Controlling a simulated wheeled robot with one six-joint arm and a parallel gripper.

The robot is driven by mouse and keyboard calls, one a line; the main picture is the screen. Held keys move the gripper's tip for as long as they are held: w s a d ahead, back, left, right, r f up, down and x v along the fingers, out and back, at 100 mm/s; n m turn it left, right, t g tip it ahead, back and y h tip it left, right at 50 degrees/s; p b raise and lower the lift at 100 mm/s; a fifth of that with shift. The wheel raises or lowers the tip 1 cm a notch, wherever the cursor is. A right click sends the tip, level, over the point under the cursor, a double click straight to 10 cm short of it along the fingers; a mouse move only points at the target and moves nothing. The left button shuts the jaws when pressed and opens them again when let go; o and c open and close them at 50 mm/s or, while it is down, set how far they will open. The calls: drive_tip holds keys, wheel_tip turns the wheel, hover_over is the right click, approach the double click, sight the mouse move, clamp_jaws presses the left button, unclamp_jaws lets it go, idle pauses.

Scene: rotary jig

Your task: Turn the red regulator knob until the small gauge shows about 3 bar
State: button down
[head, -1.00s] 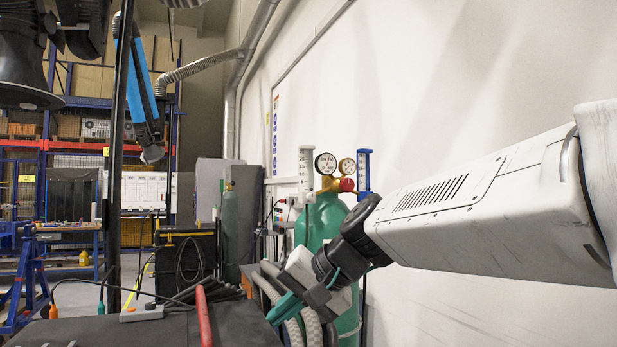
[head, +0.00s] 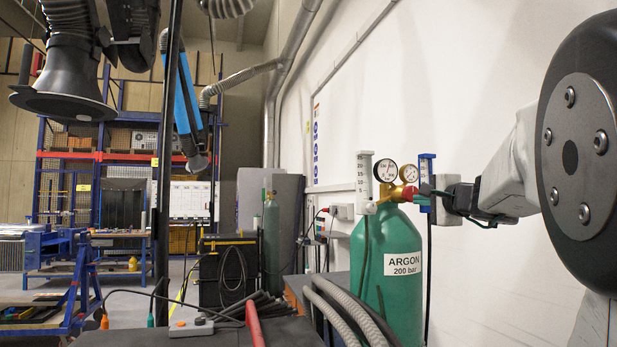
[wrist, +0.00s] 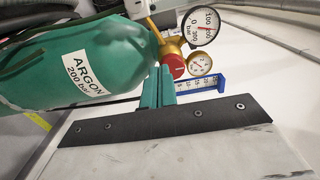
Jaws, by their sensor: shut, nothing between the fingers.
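The red regulator knob (wrist: 175,66) sits on the brass regulator of the green argon cylinder (head: 386,260). In the head view my gripper (head: 424,190) reaches the regulator from the right.
A blue flow scale (wrist: 198,85) stands close to the small gauge and my fingers. A white flow tube (head: 364,178) is left of the gauges. Grey hoses (head: 335,315) lie in front of the cylinder. The wall (head: 480,110) is close behind on the right.

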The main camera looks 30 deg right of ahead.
drive_tip(key=shift+x, duration=3.05)
drive_tip(key=shift+r, duration=0.5)
drive_tip(key=shift+a+r, duration=0.1)
drive_tip(key=shift+r, duration=0.85)
drive_tip(key=shift+a+r, duration=0.15)
approach(408, 188)
drive_tip(key=shift+w+a, duration=0.4)
drive_tip(key=shift+w, duration=0.2)
drive_tip(key=shift+w+a, duration=0.35)
drive_tip(key=shift+w, duration=0.25)
